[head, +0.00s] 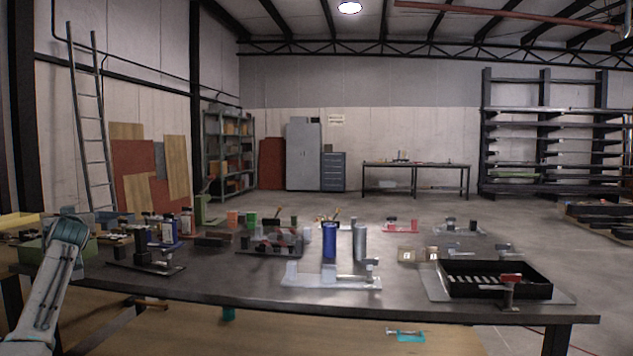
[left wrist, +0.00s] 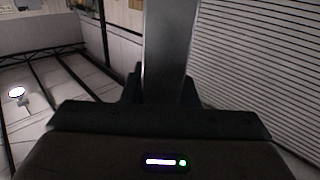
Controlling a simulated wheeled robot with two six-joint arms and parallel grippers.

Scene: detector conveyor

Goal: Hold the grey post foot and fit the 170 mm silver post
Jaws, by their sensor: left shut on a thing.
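In the left wrist view my left gripper (left wrist: 163,98) is shut on a grey, straight-sided bar-like piece (left wrist: 165,45) that runs up out of the picture. I cannot tell from this view whether it is the grey post foot. In the head view my left arm comes in at the left edge; its gripper cannot be made out there. A silver cylinder (head: 360,243) stands upright on the dark table, right of a blue cylinder (head: 329,240); its length cannot be judged. My right gripper is in neither view.
The dark table (head: 215,283) is crowded along its back and middle. A black tray (head: 540,280) sits at the right, and a pale plate with small parts (head: 325,281) lies at the front middle. The front left of the tabletop is fairly clear. Bottles (head: 186,221) stand at the left.

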